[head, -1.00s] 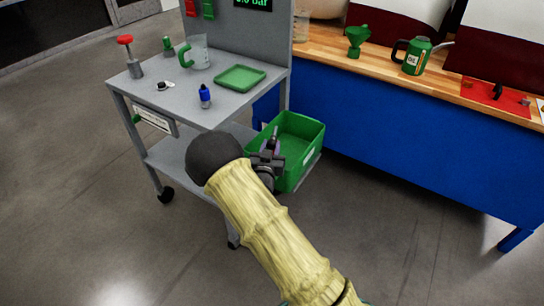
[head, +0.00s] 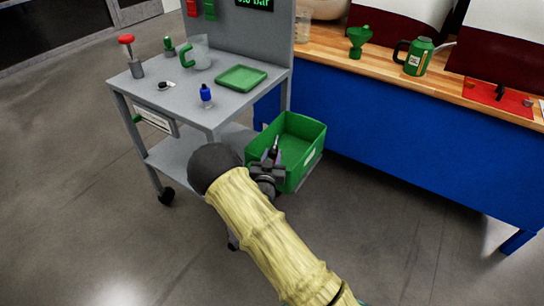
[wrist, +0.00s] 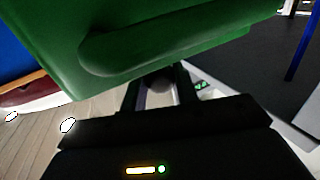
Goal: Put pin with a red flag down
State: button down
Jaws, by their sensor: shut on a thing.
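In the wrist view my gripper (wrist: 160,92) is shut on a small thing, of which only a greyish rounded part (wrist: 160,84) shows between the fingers. It fits the pin with a red flag, but no red flag can be made out. The green bin wall (wrist: 150,45) fills the upper part of the wrist view, close beyond the fingers.
The blue workbench (head: 400,135) stands right of the bin. Floor at right is clear.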

jog(key=shift+a+f, duration=0.1)
jog(key=shift+f, duration=0.2)
jog(key=shift+f+b, duration=0.15)
jog(key=shift+b, duration=0.15)
jog(key=c, duration=1.1)
grip_release()
jog(key=shift+o, duration=0.2)
jog(key=shift+r+p, duration=0.55)
jog(key=shift+r, duration=0.1)
jog(key=shift+s+r, duration=0.1)
jog(key=shift+s, duration=0.15)
jog(key=v, duration=1.1)
jog(key=shift+s, duration=0.3)
